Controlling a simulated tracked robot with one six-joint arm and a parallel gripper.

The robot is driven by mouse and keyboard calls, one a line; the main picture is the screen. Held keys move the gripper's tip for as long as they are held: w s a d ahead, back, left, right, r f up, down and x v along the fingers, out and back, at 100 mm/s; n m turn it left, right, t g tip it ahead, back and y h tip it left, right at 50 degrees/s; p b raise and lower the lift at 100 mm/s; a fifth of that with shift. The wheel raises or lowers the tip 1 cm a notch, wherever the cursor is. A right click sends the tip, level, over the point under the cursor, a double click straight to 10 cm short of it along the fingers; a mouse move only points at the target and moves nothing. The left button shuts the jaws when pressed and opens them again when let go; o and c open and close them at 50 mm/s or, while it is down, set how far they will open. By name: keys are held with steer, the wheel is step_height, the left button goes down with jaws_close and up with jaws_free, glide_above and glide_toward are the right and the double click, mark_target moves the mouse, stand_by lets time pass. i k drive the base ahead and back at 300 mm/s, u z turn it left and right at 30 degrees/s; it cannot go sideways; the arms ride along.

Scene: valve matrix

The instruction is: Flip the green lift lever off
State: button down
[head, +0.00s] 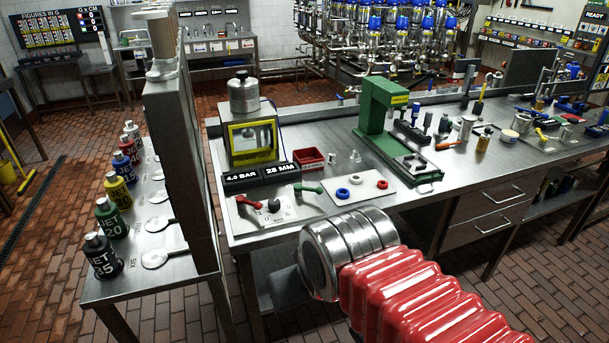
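The green lever (308,188) is on a light metal panel (286,214) near the front left of the steel bench. Its green handle points to the right, away from its pivot. On the same panel are a red lever (247,201) at the left and a black knob (274,205) in the middle. Any lettering by the green lever is too small to read. My arm, with a red ribbed sleeve and metal rings, fills the lower middle, in front of the bench edge.
Behind the panel are black displays (280,174) reading 4.0 BAR and 28 MM, and a yellow-framed unit (250,137). A plate with blue, red and white rings (357,189) lies to the right, near a green press (376,118). A tall grey column (178,160) stands at left.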

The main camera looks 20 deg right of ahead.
mark_target(298, 188)
steer(key=i, duration=0.85)
steer(key=z, duration=0.05)
